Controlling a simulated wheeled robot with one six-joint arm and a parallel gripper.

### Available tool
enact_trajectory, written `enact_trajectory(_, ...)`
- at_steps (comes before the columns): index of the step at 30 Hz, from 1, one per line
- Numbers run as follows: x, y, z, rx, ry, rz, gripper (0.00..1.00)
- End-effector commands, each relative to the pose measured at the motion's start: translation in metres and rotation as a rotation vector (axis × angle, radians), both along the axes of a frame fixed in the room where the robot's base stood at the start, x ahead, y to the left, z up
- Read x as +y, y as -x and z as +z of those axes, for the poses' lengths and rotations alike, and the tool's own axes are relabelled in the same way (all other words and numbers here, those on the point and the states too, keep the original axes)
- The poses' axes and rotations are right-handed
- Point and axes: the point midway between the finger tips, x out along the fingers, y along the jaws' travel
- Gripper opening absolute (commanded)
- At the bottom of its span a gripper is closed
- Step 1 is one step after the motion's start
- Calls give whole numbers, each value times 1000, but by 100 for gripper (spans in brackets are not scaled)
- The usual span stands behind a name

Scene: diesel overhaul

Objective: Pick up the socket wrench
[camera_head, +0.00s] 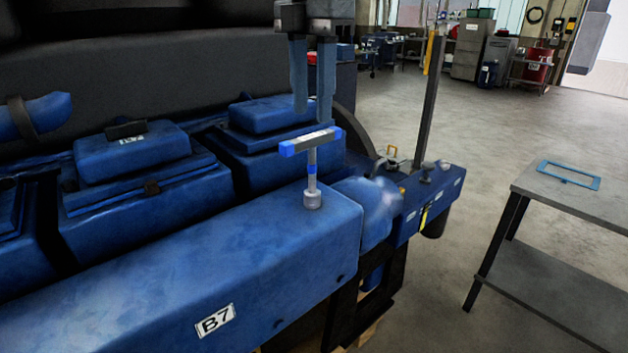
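My gripper (312,114) points down from the top of the view, just above the crossbar in the picture. Its two fingers are apart with nothing between them. How far the fingertips are from the crossbar in depth I cannot tell.
Blue engine blocks (132,151) rise behind the cover on the left. A dark upright post (431,90) stands behind on the right. A grey table (555,195) with a blue frame (568,174) is at the right. Open floor (440,240) lies between.

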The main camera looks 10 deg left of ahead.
Motion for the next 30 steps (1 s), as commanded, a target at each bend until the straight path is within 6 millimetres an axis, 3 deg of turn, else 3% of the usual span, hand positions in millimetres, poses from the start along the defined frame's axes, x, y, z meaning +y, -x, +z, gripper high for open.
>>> enact_trajectory(6,2,-7,-30,0,0,4,38)
enact_trajectory(17,1,-11,-54,2,1,2,38)
enact_trajectory(30,0,-10,-101,3,2,0,38)
